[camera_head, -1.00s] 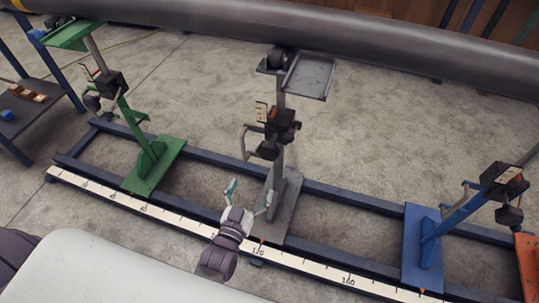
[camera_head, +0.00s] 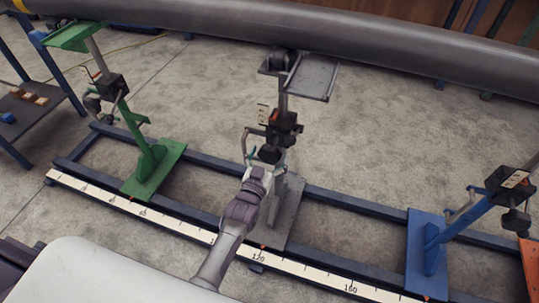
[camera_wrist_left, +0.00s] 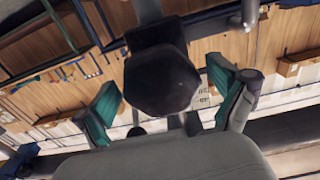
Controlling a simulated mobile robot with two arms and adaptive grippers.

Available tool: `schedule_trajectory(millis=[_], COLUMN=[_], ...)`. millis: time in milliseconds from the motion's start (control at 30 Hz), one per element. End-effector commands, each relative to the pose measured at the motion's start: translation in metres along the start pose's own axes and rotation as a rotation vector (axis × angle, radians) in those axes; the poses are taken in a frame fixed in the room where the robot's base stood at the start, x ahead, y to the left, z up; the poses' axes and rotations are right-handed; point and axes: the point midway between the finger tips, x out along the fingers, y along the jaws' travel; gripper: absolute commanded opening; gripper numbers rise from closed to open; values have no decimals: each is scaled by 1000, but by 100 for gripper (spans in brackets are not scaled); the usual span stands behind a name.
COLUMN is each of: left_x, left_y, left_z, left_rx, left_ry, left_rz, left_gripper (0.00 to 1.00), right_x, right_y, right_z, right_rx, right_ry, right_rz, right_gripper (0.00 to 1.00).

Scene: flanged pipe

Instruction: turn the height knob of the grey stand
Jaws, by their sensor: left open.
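The grey stand (camera_head: 285,212) stands in the middle of the blue rail frame, its top tray under the long pipe. Its black height knob (camera_head: 270,153) sits on the lower front of the black clamp block on the post. In the left wrist view the knob (camera_wrist_left: 161,82) is a dark, many-sided shape close ahead. My left gripper (camera_head: 265,162) is at the knob in the head view. In the wrist view its teal-padded fingers (camera_wrist_left: 163,100) are spread, one on each side of the knob, with gaps visible. My right gripper is not in view.
A green stand (camera_head: 150,170) is at the left and a blue stand (camera_head: 428,255) at the right, on the same rail frame. A ruler strip (camera_head: 325,280) runs along the front. The long grey pipe (camera_head: 400,55) crosses above. A small side table (camera_head: 30,115) is far left.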

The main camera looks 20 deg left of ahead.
Motion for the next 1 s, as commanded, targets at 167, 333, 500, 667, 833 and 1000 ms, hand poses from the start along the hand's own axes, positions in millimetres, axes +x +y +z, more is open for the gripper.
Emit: schedule_trajectory(millis=[167, 333, 500, 667, 833, 1000], left_x=[0, 0, 0, 0, 0, 0], left_y=[0, 0, 0, 0, 0, 0], left_z=[0, 0, 0, 0, 0, 0], left_rx=[0, 0, 0, 2, 31, 112], left_ry=[-1, -1, 0, 0, -1, -3], left_rz=[0, 0, 0, 0, 0, 0], left_gripper=[96, 73, 44, 36, 36, 36], right_x=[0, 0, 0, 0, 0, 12], right_y=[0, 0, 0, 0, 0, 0], right_z=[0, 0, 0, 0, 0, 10], right_rx=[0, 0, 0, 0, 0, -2], right_ry=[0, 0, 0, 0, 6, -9], right_rz=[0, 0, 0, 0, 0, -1], right_gripper=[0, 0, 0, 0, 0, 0])
